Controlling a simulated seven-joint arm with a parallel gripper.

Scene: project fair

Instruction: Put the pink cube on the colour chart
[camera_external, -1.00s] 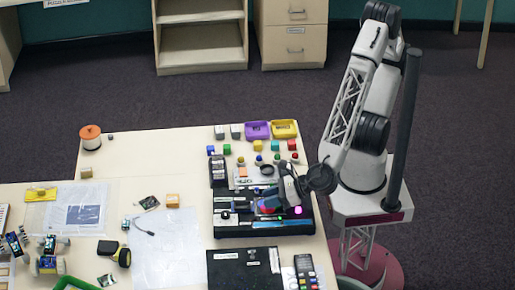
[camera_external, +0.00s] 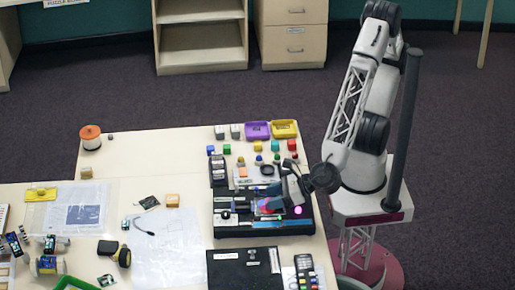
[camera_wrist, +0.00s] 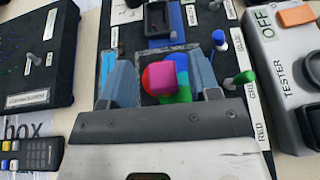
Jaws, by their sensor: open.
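The pink cube (camera_wrist: 168,72) lies between the two fingers of my gripper (camera_wrist: 160,64) in the wrist view. It appears to rest on the colour chart (camera_wrist: 184,93), whose red, blue and green overlapping discs show around it. My gripper is open, with a gap between each finger and the cube. In the external view my gripper (camera_external: 276,203) is low over the black panel, and it partly hides the chart and cube there.
The black panel (camera_external: 232,231) carries a glowing magenta light (camera_external: 297,210), pegs and labels. A TESTER box (camera_wrist: 285,75) stands to the right in the wrist view, and a remote-like keypad (camera_wrist: 32,153) lies lower left. Coloured cubes and purple and yellow trays (camera_external: 257,130) are behind.

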